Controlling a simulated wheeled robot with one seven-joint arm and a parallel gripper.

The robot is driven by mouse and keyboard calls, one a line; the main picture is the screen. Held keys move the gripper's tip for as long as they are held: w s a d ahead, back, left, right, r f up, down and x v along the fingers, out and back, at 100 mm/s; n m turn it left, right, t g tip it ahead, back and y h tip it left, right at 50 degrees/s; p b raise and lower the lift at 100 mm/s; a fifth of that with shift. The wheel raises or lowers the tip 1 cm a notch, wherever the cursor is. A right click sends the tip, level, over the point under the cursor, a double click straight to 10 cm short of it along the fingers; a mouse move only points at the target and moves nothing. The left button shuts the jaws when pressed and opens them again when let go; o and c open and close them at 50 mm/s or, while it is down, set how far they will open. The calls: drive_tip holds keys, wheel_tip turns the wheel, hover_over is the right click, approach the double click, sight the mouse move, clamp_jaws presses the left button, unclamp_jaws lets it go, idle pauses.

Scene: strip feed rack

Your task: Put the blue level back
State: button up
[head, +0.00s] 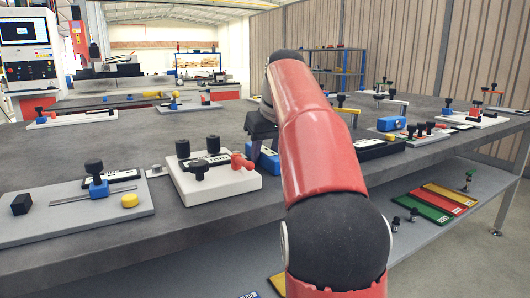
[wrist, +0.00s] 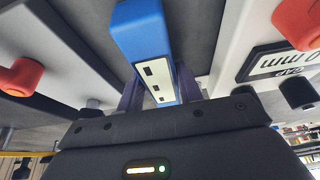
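The blue level (wrist: 146,38) is a long blue bar with a pale strip and small dark windows. In the wrist view it runs between the two fingers of my gripper (wrist: 160,90), which sit against its sides with no clear gap. In the head view the level (head: 268,161) shows low beside my gripper (head: 257,147), partly hidden by my red arm. It is at the grey bench, between a white fixture board and a black labelled block. I cannot tell whether its underside touches the bench.
The white fixture board (head: 216,181) with black knobs and red parts stands close on the left. A black block (head: 378,149) is close on the right. A grey board (head: 75,217) lies further left. A lower shelf (head: 450,190) holds coloured strips.

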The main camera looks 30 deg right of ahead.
drive_tip(key=o, duration=0.3)
drive_tip(key=shift+r, duration=0.1)
drive_tip(key=p+v, duration=0.4)
drive_tip(key=v, duration=0.8)
drive_tip(key=shift+p, duration=0.3)
drive_tip(key=shift+s, duration=0.1)
